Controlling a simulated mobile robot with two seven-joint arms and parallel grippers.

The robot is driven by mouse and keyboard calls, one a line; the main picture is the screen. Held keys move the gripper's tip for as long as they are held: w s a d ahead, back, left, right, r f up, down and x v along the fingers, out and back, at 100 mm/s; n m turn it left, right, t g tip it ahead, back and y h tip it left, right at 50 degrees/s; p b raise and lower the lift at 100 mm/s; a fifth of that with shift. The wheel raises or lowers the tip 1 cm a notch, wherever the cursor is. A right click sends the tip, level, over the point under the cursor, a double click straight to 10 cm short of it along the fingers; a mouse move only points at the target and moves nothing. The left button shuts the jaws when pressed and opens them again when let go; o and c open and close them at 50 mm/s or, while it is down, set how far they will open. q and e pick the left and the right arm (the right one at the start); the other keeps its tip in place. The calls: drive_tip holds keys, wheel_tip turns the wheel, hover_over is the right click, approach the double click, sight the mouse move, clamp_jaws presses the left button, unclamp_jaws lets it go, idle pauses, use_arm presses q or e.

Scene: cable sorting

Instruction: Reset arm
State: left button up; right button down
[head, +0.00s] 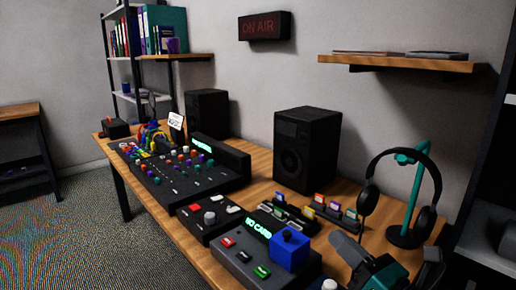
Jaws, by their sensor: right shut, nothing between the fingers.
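My right gripper (352,252), dark grey with teal parts behind it, shows at the bottom right, partly cut off by the frame edge. It is shut and empty, over the near right part of the desk, to the right of the box with the blue cube (289,250). My left gripper is out of view. A bunch of coloured cables (152,136) stands at the far left end of the desk, behind the mixing console (180,172).
Headphones (370,180) hang on a teal stand (414,190) close behind my right gripper. A small rack of coloured cards (335,212), a button box (208,218) and two black speakers (305,150) occupy the desk. A wall shelf (395,63) is above.

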drive_tip(key=s+d+f+m+h+p, duration=0.1)
drive_tip(key=m+h+p, duration=0.1)
drive_tip(key=m, duration=0.5)
drive_tip(key=s+d+f+m+h+p, duration=0.1)
drive_tip(key=s+m+h+p, duration=0.1)
drive_tip(key=m, duration=0.5)
drive_tip(key=s+d+f+m+h+p, duration=0.1)
drive_tip(key=d+f+m+h+p, duration=0.1)
drive_tip(key=m, duration=0.4)
drive_tip(key=shift+s+f+m+g+h+p, duration=0.1)
drive_tip(key=shift+s+m+g+h+p, duration=0.25)
drive_tip(key=shift+h+p, duration=0.3)
use_arm(q)
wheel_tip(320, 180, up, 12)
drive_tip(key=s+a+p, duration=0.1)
drive_tip(key=p, duration=0.5)
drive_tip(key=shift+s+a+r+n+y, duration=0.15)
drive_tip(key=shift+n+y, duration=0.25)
use_arm(e)
drive_tip(key=s+f+m+g+h, duration=0.1)
drive_tip(key=s+f+m+g, duration=0.2)
drive_tip(key=s+m, duration=0.3)
drive_tip(key=s+a+f+m+g, duration=0.1)
drive_tip(key=s+f+m+g, duration=0.2)
drive_tip(key=s+f+m, duration=0.3)
drive_tip(key=shift+s+m+h, duration=0.15)
drive_tip(key=shift+m+h, duration=0.2)
drive_tip(key=shift+m, duration=1.5)
